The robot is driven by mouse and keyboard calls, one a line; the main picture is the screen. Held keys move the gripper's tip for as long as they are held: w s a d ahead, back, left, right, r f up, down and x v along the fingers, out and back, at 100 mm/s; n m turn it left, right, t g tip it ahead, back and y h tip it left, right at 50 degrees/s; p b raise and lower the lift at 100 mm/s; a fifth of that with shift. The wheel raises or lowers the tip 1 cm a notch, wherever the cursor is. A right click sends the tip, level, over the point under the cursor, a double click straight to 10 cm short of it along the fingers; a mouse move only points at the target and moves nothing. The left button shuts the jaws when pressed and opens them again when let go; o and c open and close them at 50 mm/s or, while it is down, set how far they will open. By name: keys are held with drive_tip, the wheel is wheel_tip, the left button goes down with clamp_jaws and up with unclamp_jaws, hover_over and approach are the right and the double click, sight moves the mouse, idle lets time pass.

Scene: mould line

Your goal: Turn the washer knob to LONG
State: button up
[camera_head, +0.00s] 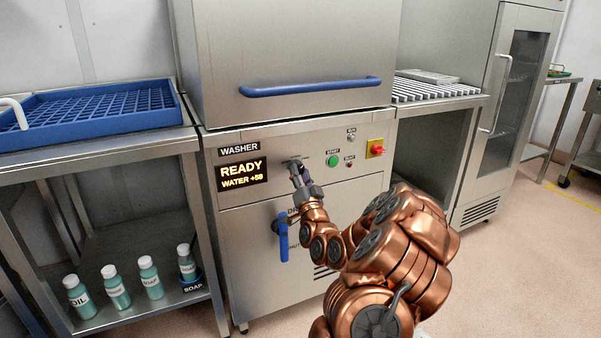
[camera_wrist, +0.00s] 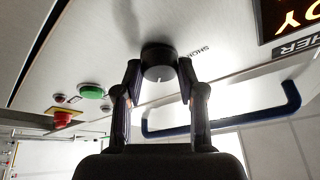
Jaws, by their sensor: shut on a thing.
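The washer (camera_head: 300,125) is a steel cabinet with a control panel and a lit display (camera_head: 243,173) that reads READY and WATER +58. The washer knob (camera_wrist: 158,60) is round and black, with a small white mark at the bottom of its face in the wrist view. A label that looks like SHORT is printed right of it there; no LONG label can be read. My gripper (camera_wrist: 158,75) is shut on the knob, one finger on each side. In the head view my gripper (camera_head: 298,174) is at the panel and largely hides the knob.
A green START button (camera_head: 334,161) and a red switch on yellow (camera_head: 376,148) are right of the knob. A blue lever (camera_head: 283,237) hangs below my gripper. A blue bar handle (camera_head: 310,87) is above. Soap bottles (camera_head: 149,277) stand on the left shelf.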

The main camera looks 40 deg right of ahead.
drive_tip(key=shift+r+m, duration=0.1)
drive_tip(key=shift+m, duration=0.5)
drive_tip(key=o, duration=1.2)
drive_tip(key=shift+c, duration=0.2)
drive_tip(key=shift+r, duration=4.95)
